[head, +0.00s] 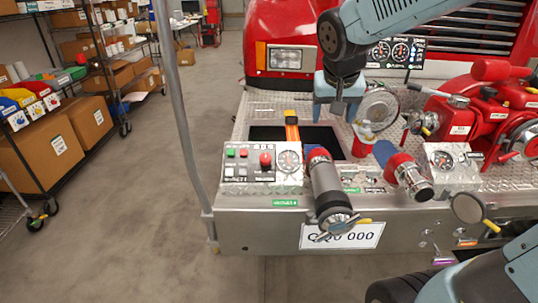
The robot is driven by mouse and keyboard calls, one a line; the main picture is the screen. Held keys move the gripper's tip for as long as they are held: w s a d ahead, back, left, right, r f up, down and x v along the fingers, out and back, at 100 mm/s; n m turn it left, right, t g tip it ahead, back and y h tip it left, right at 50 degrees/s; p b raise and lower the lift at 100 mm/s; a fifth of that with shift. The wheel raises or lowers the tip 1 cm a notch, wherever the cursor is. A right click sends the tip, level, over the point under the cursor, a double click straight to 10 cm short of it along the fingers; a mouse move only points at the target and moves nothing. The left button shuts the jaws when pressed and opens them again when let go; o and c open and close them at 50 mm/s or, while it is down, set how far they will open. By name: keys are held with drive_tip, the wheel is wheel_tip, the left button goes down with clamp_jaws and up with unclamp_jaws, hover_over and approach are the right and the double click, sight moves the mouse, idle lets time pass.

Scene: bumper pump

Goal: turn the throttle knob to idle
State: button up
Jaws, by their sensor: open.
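A control panel (236,176) sits on the left part of the truck's bumper deck. It carries small green and red buttons and a larger round red knob (265,159), which may be the throttle knob. Its label is too small to read, and I cannot tell its turn position. My gripper (338,110) points down above the deck, behind and to the right of the panel. Its blue fingers are apart, with nothing seen between them. It is clear of the red knob.
A round gauge (289,160) is right beside the knob. A thick hose fitting (327,190) stands to its right, and an open recess (320,137) lies behind the panel. Red pump parts (485,115) crowd the right. A grey pole (178,110) rises at the left.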

drive_tip(key=w+a+f, duration=0.6)
drive_tip(key=w+a, duration=0.2)
drive_tip(key=w, duration=0.1)
approach(266, 157)
drive_tip(key=shift+m+y, duration=0.3)
drive_tip(key=shift+y, duration=0.1)
drive_tip(key=x, duration=0.9)
drive_tip(key=shift+w+d+f, duration=0.15)
drive_tip(key=shift+d+f, duration=0.05)
drive_tip(key=shift+f, duration=0.1)
drive_tip(key=c, duration=1)
drive_tip(key=shift+o, duration=0.7)
drive_tip(key=shift+d, duration=0.6)
drive_tip(key=shift+a, duration=0.45)
drive_tip(key=shift+c, duration=1)
